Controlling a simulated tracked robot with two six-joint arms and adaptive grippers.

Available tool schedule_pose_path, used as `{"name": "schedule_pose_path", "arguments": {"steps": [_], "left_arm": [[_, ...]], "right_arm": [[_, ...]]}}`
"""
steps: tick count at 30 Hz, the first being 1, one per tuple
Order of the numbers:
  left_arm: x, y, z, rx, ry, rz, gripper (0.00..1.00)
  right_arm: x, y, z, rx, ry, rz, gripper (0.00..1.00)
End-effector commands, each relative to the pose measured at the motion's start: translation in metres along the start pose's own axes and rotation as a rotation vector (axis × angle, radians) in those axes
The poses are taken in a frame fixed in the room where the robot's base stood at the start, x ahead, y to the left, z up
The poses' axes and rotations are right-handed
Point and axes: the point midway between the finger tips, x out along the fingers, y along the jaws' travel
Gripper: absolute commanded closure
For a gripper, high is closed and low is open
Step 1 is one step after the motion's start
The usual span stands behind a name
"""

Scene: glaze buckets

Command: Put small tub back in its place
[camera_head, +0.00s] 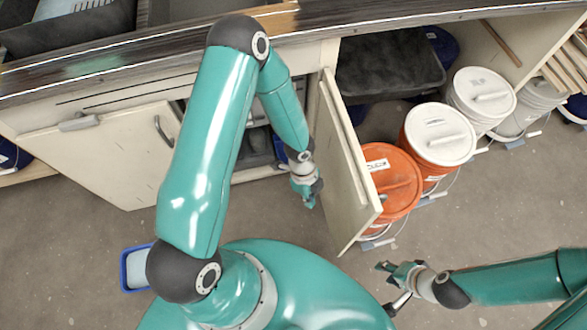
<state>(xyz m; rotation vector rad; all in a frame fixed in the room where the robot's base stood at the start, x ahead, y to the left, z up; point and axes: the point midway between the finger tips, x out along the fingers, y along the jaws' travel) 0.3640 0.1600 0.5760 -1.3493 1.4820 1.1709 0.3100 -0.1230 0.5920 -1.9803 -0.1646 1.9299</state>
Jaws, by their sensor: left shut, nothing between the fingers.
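A small blue tub (136,268) with a pale grey top or inside stands on the floor at the lower left, beside my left arm's shoulder. My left gripper (309,201) is shut and empty. It points down in front of the cabinet, just left of the open cabinet door and well apart from the tub. My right gripper (384,267) is low at the right of the door, below the orange buckets. Its fingers are small in the picture, and I cannot tell how far apart they are. No hold on anything shows there.
The open cabinet door (345,175) juts out between my grippers. Orange buckets (393,180) and white-lidded buckets (482,93) stand to its right, with a black tray (390,65) behind. Another opening lies behind my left forearm. The grey floor (80,235) at left is mostly clear.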

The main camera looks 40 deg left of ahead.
Motion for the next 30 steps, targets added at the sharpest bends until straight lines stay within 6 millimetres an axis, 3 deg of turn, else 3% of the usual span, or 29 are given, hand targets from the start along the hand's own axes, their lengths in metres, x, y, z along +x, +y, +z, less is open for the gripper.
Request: {"name": "schedule_pose_path", "arguments": {"steps": [1,6,10,15,18,21,30], "left_arm": [[0.029,-0.02,0.022,0.124,-0.043,-0.014,1.0],[0.072,-0.082,0.088,0.518,-0.23,-0.04,1.0],[0.1,-0.127,0.136,0.707,-0.373,-0.054,1.0],[0.135,-0.175,0.184,0.799,-0.505,-0.089,1.0],[0.157,-0.191,0.2,0.801,-0.53,-0.11,1.0],[0.177,-0.193,0.208,0.79,-0.529,-0.111,1.0],[0.198,-0.193,0.217,0.781,-0.524,-0.107,1.0]], "right_arm": [[0.03,0.011,0.0,0.0,-0.001,0.0,0.61],[0.088,0.032,0.0,0.0,-0.001,0.0,0.61],[0.133,0.048,-0.001,0.0,0.0,0.0,0.61],[0.19,0.069,-0.001,0.0,0.0,0.0,0.61],[0.217,0.078,-0.001,0.0,0.0,0.0,0.61],[0.236,0.085,-0.001,0.0,0.0,0.0,0.61],[0.252,0.091,-0.002,0.0,0.0,0.0,0.61]]}}
